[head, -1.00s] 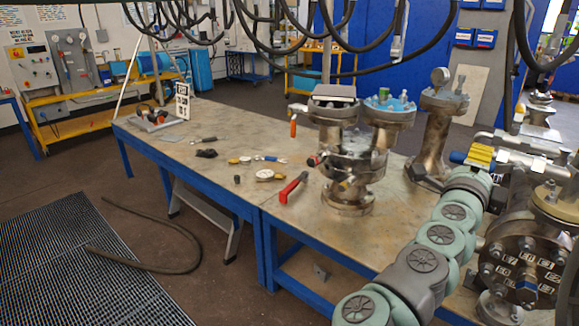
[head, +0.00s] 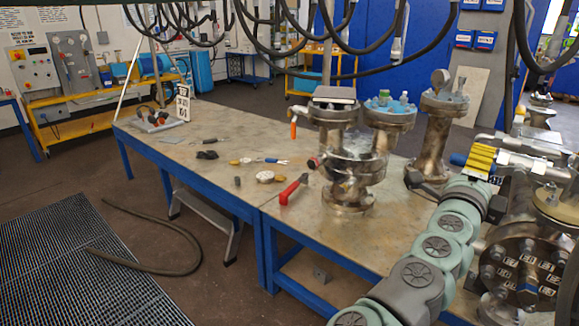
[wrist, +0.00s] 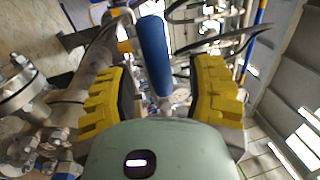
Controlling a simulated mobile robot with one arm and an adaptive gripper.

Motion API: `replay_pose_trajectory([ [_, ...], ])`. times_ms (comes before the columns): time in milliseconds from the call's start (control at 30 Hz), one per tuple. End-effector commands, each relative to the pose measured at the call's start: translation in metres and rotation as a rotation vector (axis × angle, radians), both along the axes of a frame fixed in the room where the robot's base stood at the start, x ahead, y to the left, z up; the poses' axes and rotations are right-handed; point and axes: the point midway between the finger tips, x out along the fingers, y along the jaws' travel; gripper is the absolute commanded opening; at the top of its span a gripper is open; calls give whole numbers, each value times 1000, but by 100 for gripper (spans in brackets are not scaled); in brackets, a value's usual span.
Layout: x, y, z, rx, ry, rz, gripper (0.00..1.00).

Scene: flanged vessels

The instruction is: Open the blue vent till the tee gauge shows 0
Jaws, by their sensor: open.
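The blue vent handle (head: 459,159) shows at the right of the head view, just left of my gripper. In the wrist view the blue handle (wrist: 153,55) stands between the two yellow fingers, with space on both sides. My gripper (head: 482,159) is open around the handle, and its fingers also show in the wrist view (wrist: 160,92). I see no clear contact with the handle. A round gauge-like disc (head: 440,76) tops a flanged vessel behind; I cannot tell whether it is the tee gauge, and no reading is legible.
Steel flanged vessels (head: 350,165) stand on the blue-framed bench (head: 215,155). A red-handled tool (head: 293,189) and a small white-faced gauge (head: 265,176) lie on it. Black hoses hang overhead. A bolted flange (head: 520,268) is close at right.

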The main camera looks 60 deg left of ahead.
Motion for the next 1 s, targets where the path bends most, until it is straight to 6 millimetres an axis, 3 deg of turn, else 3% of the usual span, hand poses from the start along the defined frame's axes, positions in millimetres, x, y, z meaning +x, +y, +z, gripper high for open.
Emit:
replay_pose_trajectory([
  [200,-32,-5,-7,-2,1,10,54],
  [600,-79,-19,-16,0,0,9,54],
  [1000,-97,-26,-19,0,-1,7,54],
])
